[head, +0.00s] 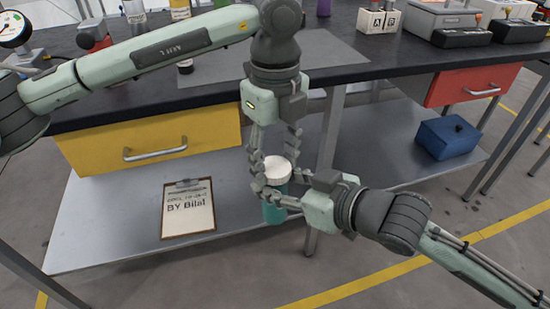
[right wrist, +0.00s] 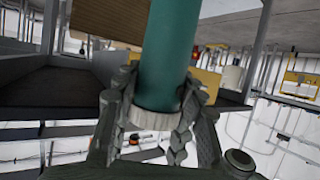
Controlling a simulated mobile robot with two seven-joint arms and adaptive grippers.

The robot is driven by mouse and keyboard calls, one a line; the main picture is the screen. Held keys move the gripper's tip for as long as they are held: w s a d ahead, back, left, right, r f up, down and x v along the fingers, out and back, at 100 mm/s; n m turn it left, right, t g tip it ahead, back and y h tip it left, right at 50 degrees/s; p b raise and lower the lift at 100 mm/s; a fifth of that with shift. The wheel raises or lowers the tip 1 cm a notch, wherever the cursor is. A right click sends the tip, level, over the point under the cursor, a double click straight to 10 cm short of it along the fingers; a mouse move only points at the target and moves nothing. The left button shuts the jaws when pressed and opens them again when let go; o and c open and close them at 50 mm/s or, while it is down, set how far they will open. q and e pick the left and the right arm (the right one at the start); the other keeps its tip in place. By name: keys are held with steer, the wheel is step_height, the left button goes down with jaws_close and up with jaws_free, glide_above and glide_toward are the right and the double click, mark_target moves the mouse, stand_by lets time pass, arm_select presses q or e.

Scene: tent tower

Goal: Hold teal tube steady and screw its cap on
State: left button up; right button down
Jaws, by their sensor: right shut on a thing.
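The teal tube (head: 273,210) stands roughly upright in the air in front of the bench, with the white cap (head: 275,170) at its top end. How tightly the cap sits cannot be told. My right gripper (head: 272,192) comes in from the right and is shut on the tube just below the cap. In the right wrist view the tube (right wrist: 168,55) runs down between the fingers to the white cap (right wrist: 152,119). My left gripper (head: 275,156) points down from above, its fingers apart on either side of the cap's top; contact is unclear.
The black bench top (head: 220,92) lies behind, with a yellow drawer (head: 150,141) and a red drawer (head: 478,84). A clipboard (head: 188,213) lies on the lower shelf (head: 115,230), and a blue box (head: 447,137) sits at right. A table leg (head: 326,165) stands close behind the tube.

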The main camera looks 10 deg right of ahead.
arm_select(q)
steer(key=c, duration=0.4)
steer(key=m, duration=0.3)
steer(key=o, duration=1.3)
steer(key=shift+c, duration=0.2)
steer(key=shift+r, duration=2.25)
steer(key=shift+c, duration=0.4)
steer(key=shift+r+m, duration=0.8)
steer(key=shift+r, duration=1)
steer(key=shift+f, duration=0.1)
